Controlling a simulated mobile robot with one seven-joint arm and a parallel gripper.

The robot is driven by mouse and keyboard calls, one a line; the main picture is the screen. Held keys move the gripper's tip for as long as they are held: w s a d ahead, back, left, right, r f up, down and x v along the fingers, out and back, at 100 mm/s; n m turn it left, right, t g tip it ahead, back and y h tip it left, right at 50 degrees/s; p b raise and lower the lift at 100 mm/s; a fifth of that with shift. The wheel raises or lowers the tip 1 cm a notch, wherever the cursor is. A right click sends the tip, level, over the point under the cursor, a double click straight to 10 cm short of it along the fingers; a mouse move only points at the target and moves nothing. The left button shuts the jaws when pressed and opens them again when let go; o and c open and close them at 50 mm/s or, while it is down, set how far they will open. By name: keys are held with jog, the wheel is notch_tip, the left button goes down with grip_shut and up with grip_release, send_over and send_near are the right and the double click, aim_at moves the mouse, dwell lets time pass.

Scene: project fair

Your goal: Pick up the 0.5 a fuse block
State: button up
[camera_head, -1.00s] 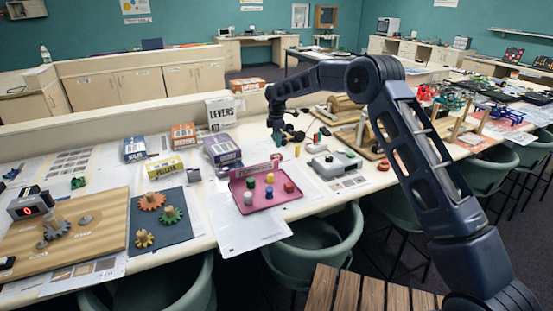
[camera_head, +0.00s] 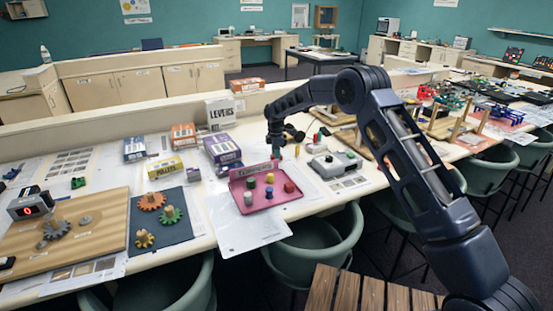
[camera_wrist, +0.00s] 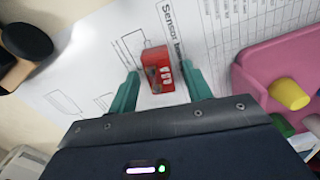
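A small red block (camera_wrist: 158,69) with white markings and a dark grey patch lies on a printed paper sheet in the wrist view. It looks like the fuse block, but I cannot read its rating. My gripper (camera_wrist: 161,88) is open, with one green finger on each side of the block and a gap at both sides. In the head view my gripper (camera_head: 277,150) points down just behind the pink tray. The block cannot be made out clearly there.
The pink tray (camera_head: 236,190) with several coloured pegs stands close to my gripper; its edge also shows in the wrist view (camera_wrist: 252,62). A grey box (camera_head: 334,165) stands to the right. Dark rounded objects (camera_wrist: 22,45) lie at the wrist view's upper left.

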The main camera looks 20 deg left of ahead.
jog(key=c, duration=0.9)
jog(key=shift+r, duration=0.1)
